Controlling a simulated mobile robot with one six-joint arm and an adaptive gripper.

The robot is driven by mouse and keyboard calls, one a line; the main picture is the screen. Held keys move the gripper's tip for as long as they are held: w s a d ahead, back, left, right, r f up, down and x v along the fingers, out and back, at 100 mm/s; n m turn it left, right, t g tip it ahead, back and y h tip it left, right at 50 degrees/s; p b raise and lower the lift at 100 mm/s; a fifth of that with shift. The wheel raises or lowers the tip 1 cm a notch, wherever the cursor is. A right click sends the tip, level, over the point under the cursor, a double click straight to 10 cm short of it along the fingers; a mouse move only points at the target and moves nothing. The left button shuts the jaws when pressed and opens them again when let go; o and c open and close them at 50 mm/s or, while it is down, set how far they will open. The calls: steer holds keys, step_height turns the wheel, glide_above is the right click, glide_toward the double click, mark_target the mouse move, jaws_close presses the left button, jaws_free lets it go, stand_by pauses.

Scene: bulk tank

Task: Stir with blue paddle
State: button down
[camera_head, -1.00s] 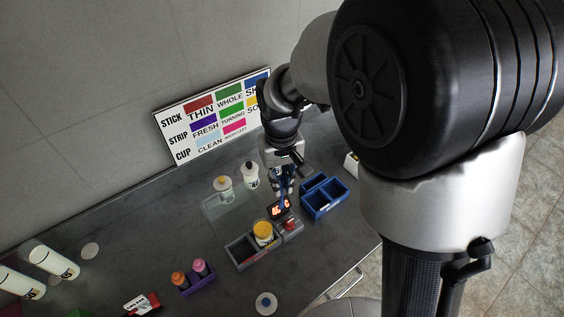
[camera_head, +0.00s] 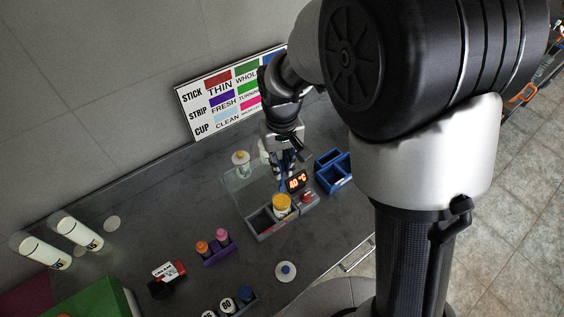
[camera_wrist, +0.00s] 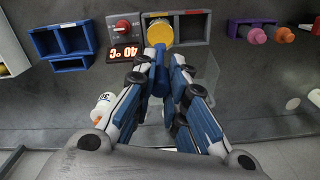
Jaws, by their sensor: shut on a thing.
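My gripper (camera_wrist: 162,82) is shut on the blue paddle (camera_wrist: 160,72), which shows as a blue piece between the fingertips in the wrist view. In the head view my gripper (camera_head: 282,172) is just behind the yellow-topped cup (camera_head: 281,203). The cup (camera_wrist: 160,31) sits in a grey holder. The paddle's far end points at the cup's near edge in the wrist view. I cannot tell whether it touches or enters the cup. Part of the paddle is hidden by the fingers.
A red "40 °C" display (camera_head: 298,182) and a red knob (camera_wrist: 122,26) stand beside the cup. A blue divided bin (camera_head: 333,170) is to the right. A purple rack with bottles (camera_head: 217,252) is front left. A white-capped bottle (camera_head: 240,162) stands behind.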

mark_target(281, 185)
steer(key=shift+f+b, duration=3.75)
steer(key=shift+f, duration=1.8)
steer(key=shift+a, duration=0.1)
